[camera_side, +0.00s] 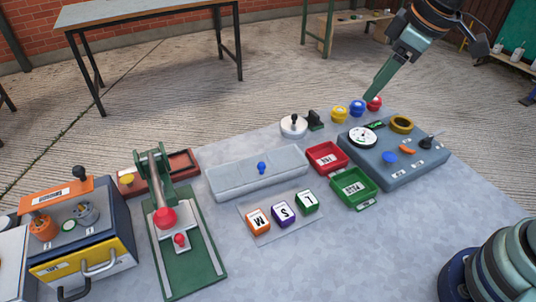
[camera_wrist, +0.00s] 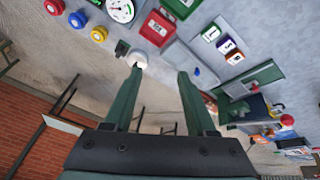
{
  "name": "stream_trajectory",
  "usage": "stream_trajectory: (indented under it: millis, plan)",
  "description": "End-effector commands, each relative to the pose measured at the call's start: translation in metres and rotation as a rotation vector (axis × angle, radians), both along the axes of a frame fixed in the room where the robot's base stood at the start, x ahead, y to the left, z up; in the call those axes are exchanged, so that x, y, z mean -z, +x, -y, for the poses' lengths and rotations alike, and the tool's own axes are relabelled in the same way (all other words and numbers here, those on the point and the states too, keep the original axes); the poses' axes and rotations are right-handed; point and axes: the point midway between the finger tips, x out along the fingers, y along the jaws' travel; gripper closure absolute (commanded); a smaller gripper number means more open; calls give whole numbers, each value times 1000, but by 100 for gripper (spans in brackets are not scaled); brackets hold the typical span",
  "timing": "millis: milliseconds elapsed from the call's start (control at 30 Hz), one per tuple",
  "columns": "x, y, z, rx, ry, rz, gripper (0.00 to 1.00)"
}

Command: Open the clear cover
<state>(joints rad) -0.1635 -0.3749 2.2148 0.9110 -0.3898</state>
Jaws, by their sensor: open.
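I cannot make out a clear cover for certain in either view. A faint, see-through-looking flat panel (camera_side: 252,231) lies around three lettered blocks, orange (camera_side: 258,221), purple (camera_side: 283,214) and green (camera_side: 306,201), in the side view; I cannot tell whether it is a cover or a mat. My gripper (camera_side: 369,97) is in the air at the upper right of the side view, by the far edge of the table near the red knob, well away from the blocks. In the wrist view my gripper (camera_wrist: 160,70) has its two green fingers apart with nothing between them.
A grey console (camera_side: 400,172) with a dial stands at the right. Red (camera_side: 327,158) and green (camera_side: 354,188) trays, a grey slider box (camera_side: 240,176), a white disc (camera_side: 293,126) and a green lever press (camera_side: 187,260) occupy the table. The front middle is clear.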

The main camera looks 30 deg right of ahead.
Motion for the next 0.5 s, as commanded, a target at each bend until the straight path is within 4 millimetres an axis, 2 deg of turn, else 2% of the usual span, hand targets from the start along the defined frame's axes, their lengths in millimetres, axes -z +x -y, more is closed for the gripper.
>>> stream_trajectory:
  millis: [200, 333, 500]
  plan:
    - [18, 42, -61, -418, -120, -59, 44]
    - [38, 61, -102, -666, -185, -85, 44]
    - [67, 76, -147, -939, -250, -106, 44]
